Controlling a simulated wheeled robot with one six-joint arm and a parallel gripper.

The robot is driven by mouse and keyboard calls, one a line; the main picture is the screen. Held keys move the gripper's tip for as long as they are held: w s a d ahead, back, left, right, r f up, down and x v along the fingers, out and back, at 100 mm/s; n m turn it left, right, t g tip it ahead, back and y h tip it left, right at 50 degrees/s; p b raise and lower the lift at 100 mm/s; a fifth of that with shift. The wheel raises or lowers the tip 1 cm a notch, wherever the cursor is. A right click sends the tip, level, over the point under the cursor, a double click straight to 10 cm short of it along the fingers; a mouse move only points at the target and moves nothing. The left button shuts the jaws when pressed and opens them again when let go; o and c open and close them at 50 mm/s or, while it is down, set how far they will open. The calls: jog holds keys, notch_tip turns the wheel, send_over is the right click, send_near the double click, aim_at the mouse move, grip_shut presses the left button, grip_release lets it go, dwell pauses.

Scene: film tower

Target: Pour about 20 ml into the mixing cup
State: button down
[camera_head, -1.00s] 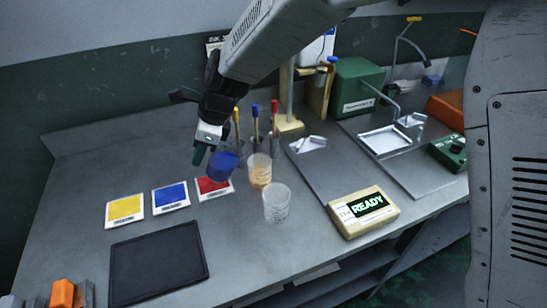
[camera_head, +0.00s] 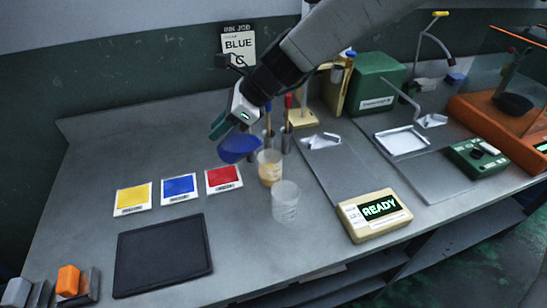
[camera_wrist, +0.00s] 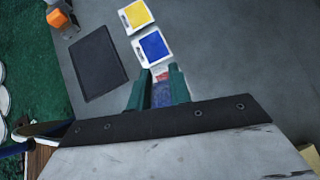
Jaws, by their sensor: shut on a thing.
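My gripper (camera_head: 226,128) is shut on a blue cup (camera_head: 238,149) and holds it above the bench. The held cup looks tilted, and its inside is not clear. In the wrist view, my gripper's green fingers (camera_wrist: 158,92) have a bluish shape between them. A clear cup with amber contents (camera_head: 270,170) stands upright just right of and below the held cup in the picture. A second clear cup with marks on its side (camera_head: 285,203) stands nearer the front and looks empty. I cannot tell which of these is the mixing cup.
Yellow (camera_head: 133,198), blue (camera_head: 179,188) and red (camera_head: 223,179) cards lie behind a black pad (camera_head: 163,255). A display box (camera_head: 374,214) reading READY stands right of the cups. Stirrers in holders (camera_head: 287,138) stand behind. A sign (camera_head: 238,44) on the wall reads BLUE.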

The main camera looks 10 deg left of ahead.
jog(key=shift+w+d+y+p, duration=0.1)
jog(key=shift+d+y+p, duration=0.4)
jog(key=shift+y+p, duration=0.6)
dwell(0.4)
